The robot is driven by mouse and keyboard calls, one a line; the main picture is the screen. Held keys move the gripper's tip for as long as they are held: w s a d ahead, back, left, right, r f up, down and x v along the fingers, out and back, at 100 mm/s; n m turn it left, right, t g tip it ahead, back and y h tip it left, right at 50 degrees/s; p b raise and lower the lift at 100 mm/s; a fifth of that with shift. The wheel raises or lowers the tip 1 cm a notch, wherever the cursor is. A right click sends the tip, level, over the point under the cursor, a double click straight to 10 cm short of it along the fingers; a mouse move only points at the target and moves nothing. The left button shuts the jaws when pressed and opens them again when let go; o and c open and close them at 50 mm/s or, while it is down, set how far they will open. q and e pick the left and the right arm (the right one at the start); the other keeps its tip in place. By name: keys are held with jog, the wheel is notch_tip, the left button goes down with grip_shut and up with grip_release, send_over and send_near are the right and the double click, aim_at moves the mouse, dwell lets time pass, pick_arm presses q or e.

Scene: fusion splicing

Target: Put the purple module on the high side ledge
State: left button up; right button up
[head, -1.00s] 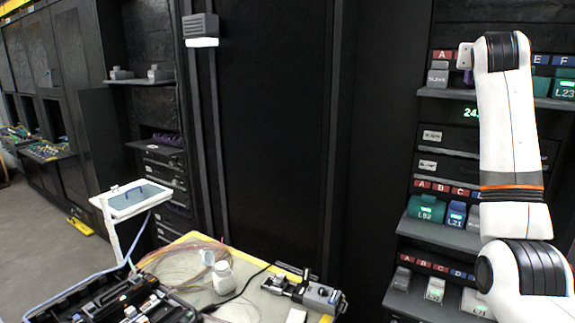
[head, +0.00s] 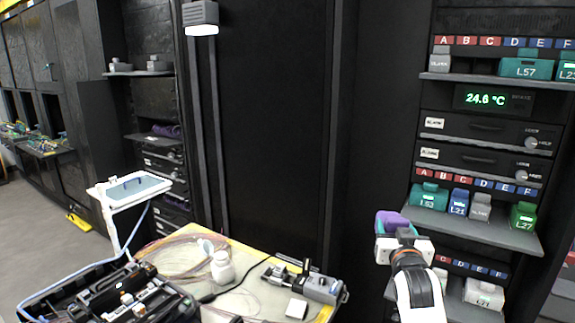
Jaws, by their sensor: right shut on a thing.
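The purple module (head: 391,220) is in my right gripper (head: 394,233), low at the right of the head view. The gripper is shut on it, and its white body hides part of the module. It is held in front of the right rack, left of the middle shelf. A high ledge (head: 137,73) juts from the side cabinet at the upper left, with grey blocks on it, far from the gripper. My left gripper is not in view.
The right rack has a top shelf (head: 470,79) and a middle shelf (head: 500,232) carrying coloured modules. A worktable (head: 236,300) holds a white bottle (head: 222,268), cables and a splicing device (head: 318,287). A white tablet stand (head: 130,190) rises at the left.

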jog(key=s+a+f+n+y+b, duration=0.15)
jog(key=s+a+f, duration=0.25)
jog(key=s+f, duration=0.55)
jog(key=s+f+b, duration=0.1)
jog(key=s+f, duration=0.2)
jog(key=s, duration=0.4)
jog(key=s+a+f+b, duration=0.1)
jog(key=s+f, duration=0.2)
jog(key=s, duration=0.4)
jog(key=s+a+f+y+b, duration=0.1)
jog(key=s+f, duration=0.2)
jog(key=s, duration=0.5)
jog(key=shift+f+b, duration=0.25)
jog(key=shift+b, duration=0.15)
jog(key=shift+a, duration=0.1)
